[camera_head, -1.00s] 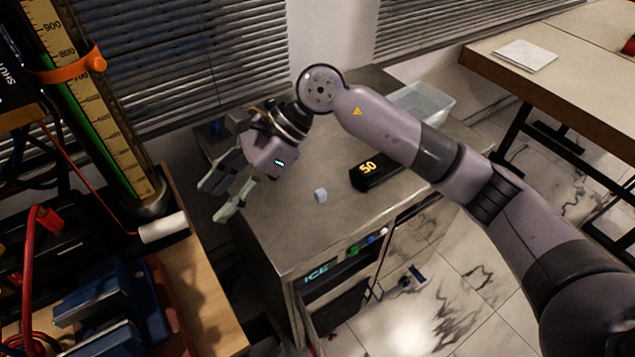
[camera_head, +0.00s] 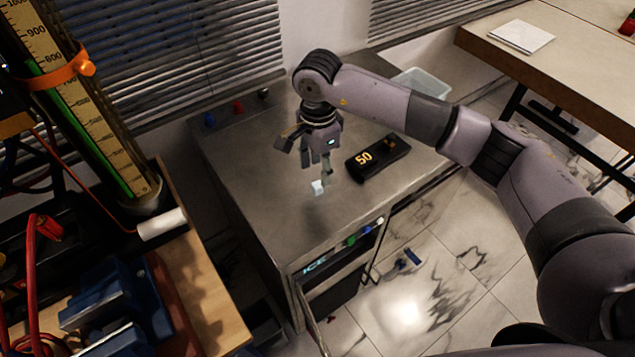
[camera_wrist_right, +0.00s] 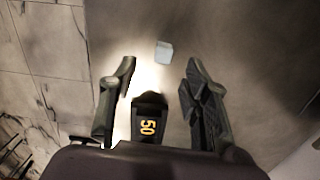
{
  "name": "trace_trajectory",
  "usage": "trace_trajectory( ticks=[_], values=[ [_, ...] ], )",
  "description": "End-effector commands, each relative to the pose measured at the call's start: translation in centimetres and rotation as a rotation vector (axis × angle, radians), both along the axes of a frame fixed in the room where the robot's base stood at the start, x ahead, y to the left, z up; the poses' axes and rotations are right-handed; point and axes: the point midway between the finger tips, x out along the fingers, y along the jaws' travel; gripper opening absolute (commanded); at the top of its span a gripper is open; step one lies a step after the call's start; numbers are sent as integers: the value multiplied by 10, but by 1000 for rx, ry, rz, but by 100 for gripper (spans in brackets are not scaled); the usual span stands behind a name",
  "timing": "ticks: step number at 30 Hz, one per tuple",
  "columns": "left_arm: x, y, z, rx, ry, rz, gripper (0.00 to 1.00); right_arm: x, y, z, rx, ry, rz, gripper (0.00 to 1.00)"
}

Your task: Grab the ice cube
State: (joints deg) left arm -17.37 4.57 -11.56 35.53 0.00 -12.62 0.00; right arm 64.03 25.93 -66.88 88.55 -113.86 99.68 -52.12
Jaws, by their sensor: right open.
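The ice cube (camera_head: 318,187) is a small pale block on the grey metal top of the ice machine (camera_head: 270,225). My right gripper (camera_head: 318,172) points down just above and behind it in the head view, fingers apart and empty. In the right wrist view the ice cube (camera_wrist_right: 164,52) lies beyond the fingertips, between the lines of the two open fingers (camera_wrist_right: 158,72). It looks apart from both fingers, though the height gap is hard to judge. My left gripper is not in view.
A black device reading 50 (camera_head: 378,157) lies just right of the gripper and also shows in the wrist view (camera_wrist_right: 150,118). A clear bin (camera_head: 422,84) stands at the back right. Small blue (camera_head: 209,119) and red (camera_head: 238,106) items sit at the back left. The front top is clear.

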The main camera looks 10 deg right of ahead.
Motion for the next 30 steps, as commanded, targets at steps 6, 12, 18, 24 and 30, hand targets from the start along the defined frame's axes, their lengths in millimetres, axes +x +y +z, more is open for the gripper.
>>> trace_trajectory(
  ticks=[6, 12, 18, 24, 30],
  values=[
    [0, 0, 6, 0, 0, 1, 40, 0, 0, -16, 1, 1, 1, 43],
    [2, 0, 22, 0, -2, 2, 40, 3, 0, -40, 0, 5, -1, 43],
    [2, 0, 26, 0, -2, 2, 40, 5, 0, -64, 2, 2, 0, 43],
    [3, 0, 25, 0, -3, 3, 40, 5, 0, -67, 1, -1, 1, 43],
    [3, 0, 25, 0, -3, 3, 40, 5, 0, -66, 1, -1, 1, 33]
  ],
)
